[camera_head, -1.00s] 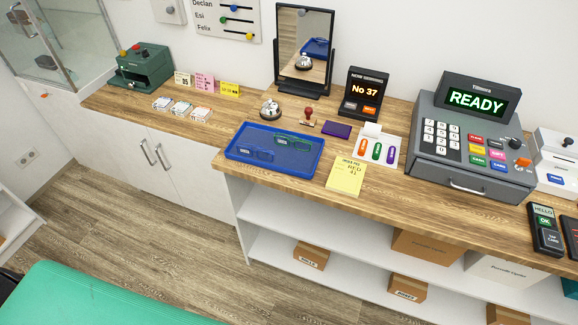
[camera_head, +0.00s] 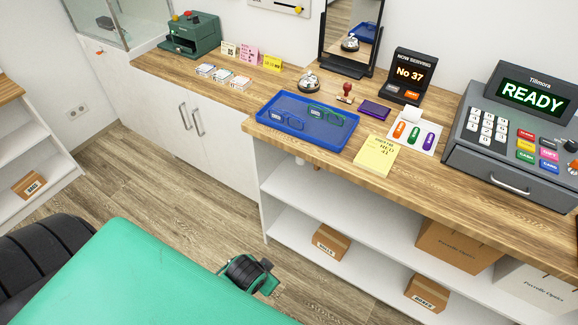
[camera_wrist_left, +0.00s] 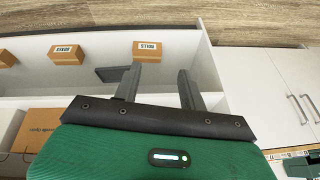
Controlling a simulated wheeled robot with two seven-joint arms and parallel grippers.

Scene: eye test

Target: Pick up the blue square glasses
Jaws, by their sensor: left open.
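The blue square glasses (camera_head: 284,118) lie in the left part of a blue tray (camera_head: 330,143) on the wooden counter in the head view. A pair of green glasses (camera_head: 325,114) lies beside them to the right in the same tray. My left gripper (camera_wrist_left: 158,74) shows in the left wrist view with its two dark fingers apart and nothing between them. It is over the shelf side of the counter, away from the tray. The glasses do not show in the wrist view. My right gripper is not in view.
A yellow note (camera_head: 376,156) lies right of the tray, and a bell (camera_head: 309,84) and a stamp (camera_head: 346,93) stand behind it. A cash register (camera_head: 510,130) stands far right. Open shelves with cardboard boxes (camera_head: 330,242) are below the counter.

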